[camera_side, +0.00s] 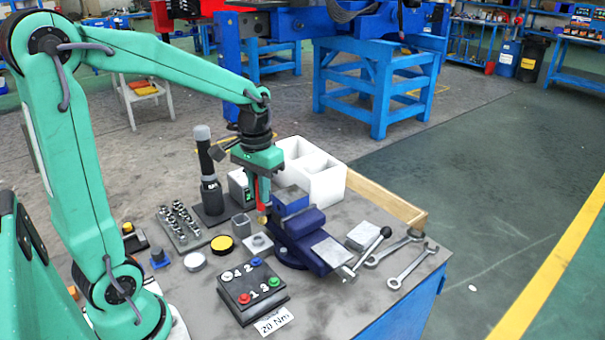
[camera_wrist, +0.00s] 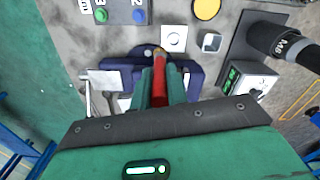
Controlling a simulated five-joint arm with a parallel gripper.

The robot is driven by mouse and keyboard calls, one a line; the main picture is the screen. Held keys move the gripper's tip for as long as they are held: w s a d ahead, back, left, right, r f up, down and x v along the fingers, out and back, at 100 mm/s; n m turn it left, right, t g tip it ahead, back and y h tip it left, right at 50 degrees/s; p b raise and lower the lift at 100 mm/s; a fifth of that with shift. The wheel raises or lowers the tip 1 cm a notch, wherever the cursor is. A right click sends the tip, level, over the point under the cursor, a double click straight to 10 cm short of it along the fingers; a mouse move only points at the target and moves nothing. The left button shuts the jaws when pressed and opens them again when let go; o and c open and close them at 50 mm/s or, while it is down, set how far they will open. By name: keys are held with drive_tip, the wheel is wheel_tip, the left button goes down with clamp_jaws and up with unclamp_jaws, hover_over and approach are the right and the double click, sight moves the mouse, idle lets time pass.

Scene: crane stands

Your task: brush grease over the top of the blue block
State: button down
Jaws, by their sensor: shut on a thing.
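The blue block (camera_side: 291,203) sits in the dark blue vise (camera_side: 305,222) on the bench. Its top face looks grey-blue in the side view. My gripper (camera_side: 261,180) points down just left of the block in that view and is shut on a red-handled brush (camera_side: 264,190). In the wrist view the red brush (camera_wrist: 160,82) stands between my gripper's fingers (camera_wrist: 160,90), with its brownish tip near the vise (camera_wrist: 120,66). I cannot tell whether the tip touches anything. The block cannot be made out clearly in the wrist view.
A yellow-topped round tin (camera_side: 222,244) and a white square plate (camera_side: 260,244) lie left of the vise. A dark upright tool (camera_side: 208,180), a white divided box (camera_side: 315,170), a button box (camera_side: 251,290) and wrenches (camera_side: 412,265) surround it. Bench room is tight.

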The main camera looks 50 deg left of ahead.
drive_tip(key=s+a+f, duration=0.2)
drive_tip(key=s+a, duration=0.5)
drive_tip(key=a, duration=0.2)
drive_tip(key=shift+a+f, duration=0.25)
drive_tip(key=shift+a, duration=0.05)
drive_tip(key=shift+w+f, duration=0.1)
drive_tip(key=shift+f, duration=2.9)
drive_tip(key=shift+f, duration=0.65)
idle(0.8)
wheel_tip(320, 180, up, 7)
idle(1.3)
idle(0.5)
